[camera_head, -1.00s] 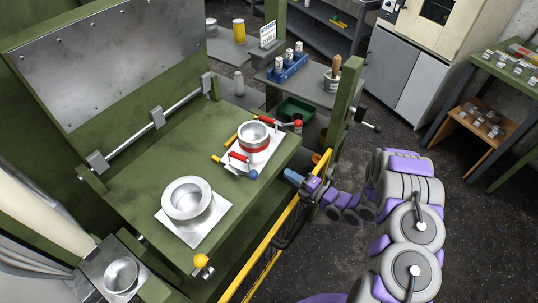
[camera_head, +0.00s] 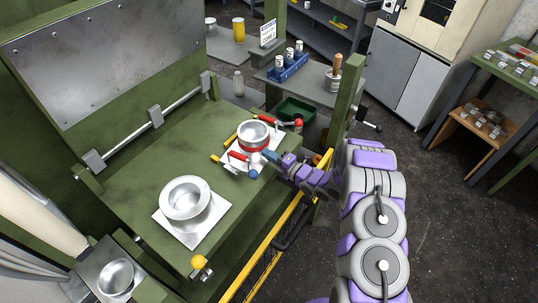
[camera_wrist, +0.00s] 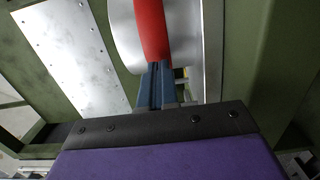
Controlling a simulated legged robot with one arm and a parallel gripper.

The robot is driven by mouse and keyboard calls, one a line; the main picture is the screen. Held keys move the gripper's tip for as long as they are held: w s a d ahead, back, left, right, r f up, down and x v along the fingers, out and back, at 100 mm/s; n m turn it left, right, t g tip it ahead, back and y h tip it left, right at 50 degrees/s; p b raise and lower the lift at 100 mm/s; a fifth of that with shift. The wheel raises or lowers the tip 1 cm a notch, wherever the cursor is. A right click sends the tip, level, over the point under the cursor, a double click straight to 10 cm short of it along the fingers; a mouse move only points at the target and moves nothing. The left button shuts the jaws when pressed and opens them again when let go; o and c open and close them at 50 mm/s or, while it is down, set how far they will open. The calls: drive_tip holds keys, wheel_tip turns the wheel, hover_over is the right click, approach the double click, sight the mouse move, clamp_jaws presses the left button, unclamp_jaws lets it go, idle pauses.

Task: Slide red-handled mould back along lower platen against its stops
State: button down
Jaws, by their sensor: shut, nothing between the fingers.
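The red-banded silver mould (camera_head: 255,133) stands upright on a pale square base plate at the far right part of the green lower platen (camera_head: 150,180). Red handles lie beside it. Grey stop blocks (camera_head: 156,117) sit on a rod along the platen's back edge, apart from the mould. My gripper (camera_head: 268,155) is shut and empty at the mould's front right side. In the wrist view the closed blue fingertips (camera_wrist: 155,72) are right at the red band (camera_wrist: 151,28) on the silver wall (camera_wrist: 124,36); I cannot tell whether they touch it.
A second silver mould (camera_head: 185,192) on a square plate stands nearer on the platen. A yellow rail (camera_head: 270,250) runs along the platen's front, below my arm. A green post (camera_head: 347,100) rises right of the mould. The platen between the moulds and the stops is clear.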

drive_tip(key=shift+w, duration=0.3)
drive_tip(key=shift+w+r, duration=0.15)
drive_tip(key=shift+w, duration=0.7)
drive_tip(key=shift+w+r, duration=0.1)
drive_tip(key=shift+r, duration=0.05)
drive_tip(key=shift+a, duration=0.1)
